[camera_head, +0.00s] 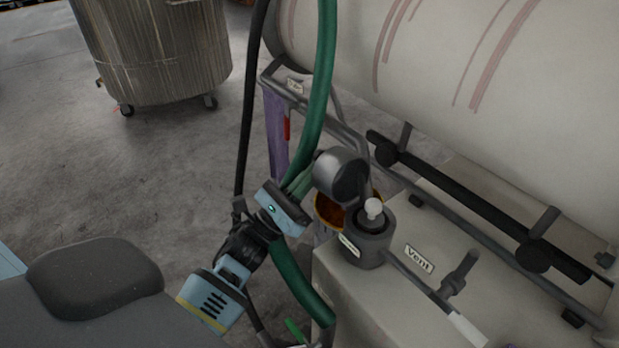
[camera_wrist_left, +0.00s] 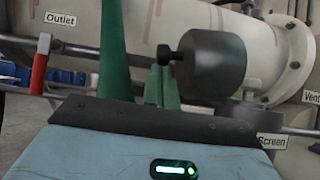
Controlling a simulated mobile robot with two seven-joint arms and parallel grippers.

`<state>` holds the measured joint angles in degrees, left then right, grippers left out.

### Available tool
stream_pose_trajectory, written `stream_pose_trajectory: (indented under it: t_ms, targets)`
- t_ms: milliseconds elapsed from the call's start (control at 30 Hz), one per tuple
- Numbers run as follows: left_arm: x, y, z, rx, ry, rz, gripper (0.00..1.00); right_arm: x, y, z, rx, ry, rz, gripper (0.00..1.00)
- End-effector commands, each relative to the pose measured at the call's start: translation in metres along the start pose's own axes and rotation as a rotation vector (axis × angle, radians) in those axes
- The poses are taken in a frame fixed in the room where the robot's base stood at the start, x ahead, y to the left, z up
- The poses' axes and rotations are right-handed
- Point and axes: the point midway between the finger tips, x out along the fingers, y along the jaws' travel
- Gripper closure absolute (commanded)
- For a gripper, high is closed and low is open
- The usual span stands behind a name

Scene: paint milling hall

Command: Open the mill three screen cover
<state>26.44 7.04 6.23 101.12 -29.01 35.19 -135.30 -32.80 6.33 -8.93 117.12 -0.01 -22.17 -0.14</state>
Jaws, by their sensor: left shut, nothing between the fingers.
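A dark grey, rounded cover (camera_head: 342,176) lies tipped on its side above a grey cylindrical housing (camera_head: 372,247). It also shows in the left wrist view (camera_wrist_left: 212,64), with a black knob (camera_wrist_left: 166,53) pointing left. A "Screen" label (camera_wrist_left: 271,141) shows below and right of it. In the head view the housing's top shows a dark ring and a pale round knob (camera_head: 374,207). My left gripper (camera_head: 302,182) is shut and empty, its green fingertips (camera_wrist_left: 160,82) close to the black knob; I cannot tell if they touch. My right gripper is not in view.
A green hose (camera_head: 322,85) and a black hose (camera_head: 250,105) run close to my left gripper. A large pale tank (camera_head: 480,70) with a black rail fills the right. A brown-filled container (camera_head: 330,210) sits behind the housing. A wheeled steel vat (camera_head: 155,50) stands on open floor.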

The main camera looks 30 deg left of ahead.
Motion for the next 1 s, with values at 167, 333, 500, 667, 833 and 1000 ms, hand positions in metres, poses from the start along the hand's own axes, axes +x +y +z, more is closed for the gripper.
stream_pose_trajectory:
  t_ms: [167,333,500,667,833,1000]
  targets:
    - [0.007,-0.001,0.01,0.133,-0.002,-0.096,1.0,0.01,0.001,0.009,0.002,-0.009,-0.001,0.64]
    - [0.014,-0.005,0.019,0.229,-0.002,-0.167,1.0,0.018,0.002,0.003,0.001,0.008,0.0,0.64]
    - [0.017,-0.006,0.023,0.254,-0.002,-0.185,1.0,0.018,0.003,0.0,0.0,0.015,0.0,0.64]
    - [0.017,-0.006,0.023,0.252,-0.002,-0.184,1.0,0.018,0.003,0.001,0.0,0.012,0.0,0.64]
    - [0.016,-0.006,0.022,0.252,-0.002,-0.183,1.0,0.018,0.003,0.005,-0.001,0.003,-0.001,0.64]
    - [0.009,-0.002,0.013,0.251,0.0,-0.184,1.0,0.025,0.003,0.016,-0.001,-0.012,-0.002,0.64]
